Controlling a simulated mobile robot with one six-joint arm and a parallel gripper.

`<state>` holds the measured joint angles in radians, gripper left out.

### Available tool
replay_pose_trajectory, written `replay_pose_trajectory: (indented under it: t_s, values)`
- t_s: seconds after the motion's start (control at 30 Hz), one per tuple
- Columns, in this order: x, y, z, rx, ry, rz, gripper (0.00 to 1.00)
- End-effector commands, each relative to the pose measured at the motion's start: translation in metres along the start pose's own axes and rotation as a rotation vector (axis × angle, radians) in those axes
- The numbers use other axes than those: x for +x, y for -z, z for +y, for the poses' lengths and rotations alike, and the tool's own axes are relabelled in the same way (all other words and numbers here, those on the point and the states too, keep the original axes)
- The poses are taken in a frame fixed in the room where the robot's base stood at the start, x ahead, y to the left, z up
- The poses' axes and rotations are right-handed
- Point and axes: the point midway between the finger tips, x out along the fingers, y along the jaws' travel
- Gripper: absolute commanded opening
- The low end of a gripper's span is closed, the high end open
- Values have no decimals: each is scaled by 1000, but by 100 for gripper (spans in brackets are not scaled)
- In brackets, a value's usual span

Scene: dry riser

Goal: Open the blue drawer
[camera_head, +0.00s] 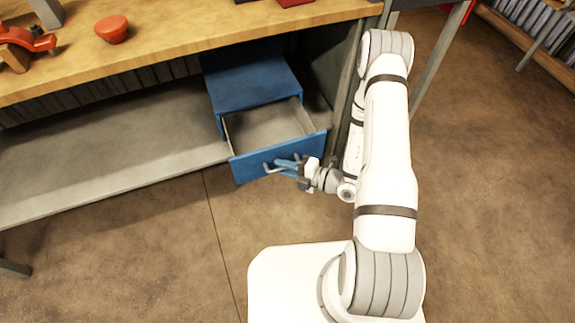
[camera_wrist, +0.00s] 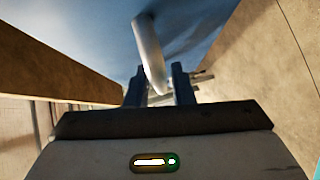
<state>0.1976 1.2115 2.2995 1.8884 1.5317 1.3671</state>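The blue drawer (camera_head: 277,155) is pulled out of its blue cabinet (camera_head: 252,82) under the workbench, and its empty grey inside (camera_head: 265,124) shows. A silver bar handle (camera_head: 271,168) is on its front. My gripper (camera_head: 284,165) is at the right part of this handle, close in front of the drawer. In the wrist view the handle (camera_wrist: 149,52) runs down toward the space between my two dark blue fingers (camera_wrist: 159,86). The fingers stand apart, with what looks like a gap beside the bar, so I see no firm grip. The exact contact is hard to see.
The wooden workbench top (camera_head: 190,42) is above the cabinet, with a red bowl-like object (camera_head: 112,29) on it. A grey lower shelf (camera_head: 110,160) extends left. A grey bench leg (camera_head: 347,85) stands right of the drawer. The brown floor in front is clear.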

Motion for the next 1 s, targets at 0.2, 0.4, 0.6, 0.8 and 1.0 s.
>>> replay_pose_trajectory:
  t_s: [0.2, 0.4, 0.6, 0.8, 1.0]
  values:
    - [-3, -2, 0, -1, -1, -5, 22]
    - [-26, -3, 2, 1, -1, -9, 22]
    - [-55, -2, 1, 2, -1, -7, 22]
    - [-73, -2, 1, 1, -1, -4, 22]
    - [-78, -2, 0, 0, 0, -2, 22]
